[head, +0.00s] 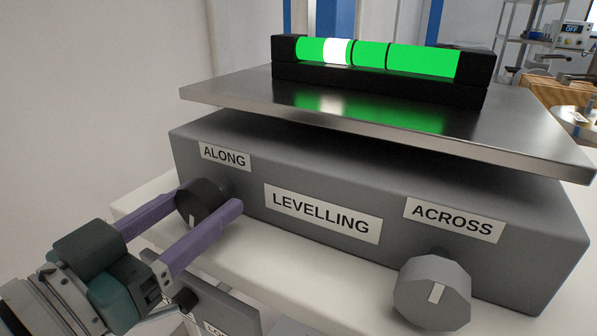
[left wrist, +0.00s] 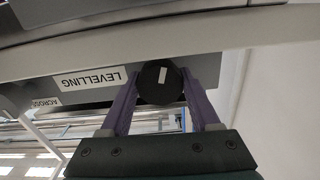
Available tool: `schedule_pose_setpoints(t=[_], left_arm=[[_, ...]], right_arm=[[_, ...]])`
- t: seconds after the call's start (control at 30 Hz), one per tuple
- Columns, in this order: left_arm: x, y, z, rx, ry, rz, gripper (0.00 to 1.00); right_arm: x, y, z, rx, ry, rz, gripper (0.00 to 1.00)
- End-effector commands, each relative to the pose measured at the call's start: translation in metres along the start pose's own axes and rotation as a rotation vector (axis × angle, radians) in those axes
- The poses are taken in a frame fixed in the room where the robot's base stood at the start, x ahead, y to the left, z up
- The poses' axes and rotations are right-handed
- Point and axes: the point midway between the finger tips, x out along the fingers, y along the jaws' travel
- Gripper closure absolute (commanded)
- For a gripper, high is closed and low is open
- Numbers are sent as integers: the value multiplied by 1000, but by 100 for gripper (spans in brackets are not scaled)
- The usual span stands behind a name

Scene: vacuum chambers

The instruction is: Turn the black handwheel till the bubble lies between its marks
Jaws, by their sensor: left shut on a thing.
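The black handwheel (head: 195,213) sits on the front of the grey levelling base, below the ALONG label. It also shows in the left wrist view (left wrist: 150,92), with a white mark on its face. My left gripper (head: 208,204) is shut on the handwheel, one purple finger on each side of it. The green level vial (head: 423,59) lies in a black holder on the metal plate. Its white bubble (head: 337,52) lies left of the two black marks (head: 370,54), close to the left mark. My right gripper is not in view.
A grey faceted knob (head: 410,296) with a pale mark sits below the ACROSS label (head: 453,220). The metal plate (head: 225,92) overhangs the grey base (head: 530,235). A white bench surface (head: 300,262) runs in front. A shelf (head: 517,40) stands at the back right.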

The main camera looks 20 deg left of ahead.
Motion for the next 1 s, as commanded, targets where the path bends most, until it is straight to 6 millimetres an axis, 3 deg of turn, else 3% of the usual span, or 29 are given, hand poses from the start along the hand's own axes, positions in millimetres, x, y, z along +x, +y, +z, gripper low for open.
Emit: schedule_pose_setpoints(t=[0.03, 0.4, 0.77, 1.0], left_arm=[[0, 0, 0, 0, 0, 0, 52], [0, 0, 0, 0, 0, -1, 93], [0, 0, -2, -63, 2, 0, 93], [0, 0, -2, -226, -1, 2, 93]], right_arm=[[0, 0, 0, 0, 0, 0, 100], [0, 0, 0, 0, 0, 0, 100], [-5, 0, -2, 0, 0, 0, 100], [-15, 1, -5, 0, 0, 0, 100]])
